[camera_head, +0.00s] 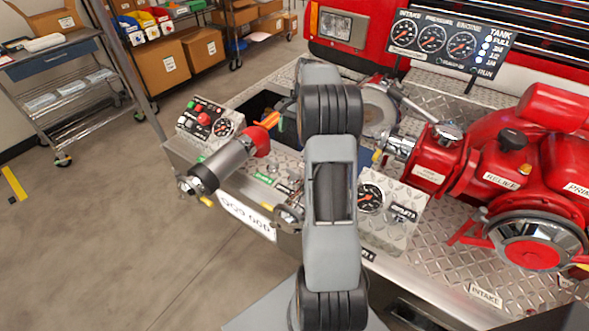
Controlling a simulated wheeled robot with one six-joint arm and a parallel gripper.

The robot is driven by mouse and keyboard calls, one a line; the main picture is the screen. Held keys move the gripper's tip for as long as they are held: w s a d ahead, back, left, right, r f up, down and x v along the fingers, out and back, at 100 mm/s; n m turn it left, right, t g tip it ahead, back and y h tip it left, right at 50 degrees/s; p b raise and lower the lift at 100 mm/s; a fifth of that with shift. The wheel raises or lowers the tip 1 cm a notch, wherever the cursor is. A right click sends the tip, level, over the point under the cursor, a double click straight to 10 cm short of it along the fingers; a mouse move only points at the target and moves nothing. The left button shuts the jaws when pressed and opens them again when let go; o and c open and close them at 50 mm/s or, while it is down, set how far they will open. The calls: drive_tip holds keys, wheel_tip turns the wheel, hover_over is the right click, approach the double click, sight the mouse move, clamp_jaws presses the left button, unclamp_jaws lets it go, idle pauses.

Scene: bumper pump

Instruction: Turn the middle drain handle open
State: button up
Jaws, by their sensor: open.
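The middle part of the bumper's diamond-plate deck has a green label (263,178) with small metal fittings around it. My arm (331,190) rises in front of this area and hides much of it, so I cannot tell for sure which fitting is the middle drain handle or how it is turned. My gripper does not show; it appears to be hidden behind the upper part of my arm. A grey and black cylinder with a red end (222,166) sticks out to the left of my arm, with an orange piece (268,121) beyond the red end.
A control panel (209,121) with red knobs and a gauge stands left; another gauge panel (392,209) stands right of my arm. The red pump (500,170) fills the right. A gauge board (449,44) stands behind. Open floor (100,240) lies left.

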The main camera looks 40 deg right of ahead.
sight(294, 170)
drive_tip(key=shift+m, duration=0.5)
drive_tip(key=x, duration=0.5)
drive_tip(key=d+x, duration=0.1)
drive_tip(key=x, duration=0.3)
drive_tip(key=d+x, duration=0.1)
drive_tip(key=x, duration=0.4)
drive_tip(key=shift+f, duration=0.7)
drive_tip(key=shift+y, duration=0.3)
drive_tip(key=c, duration=0.9)
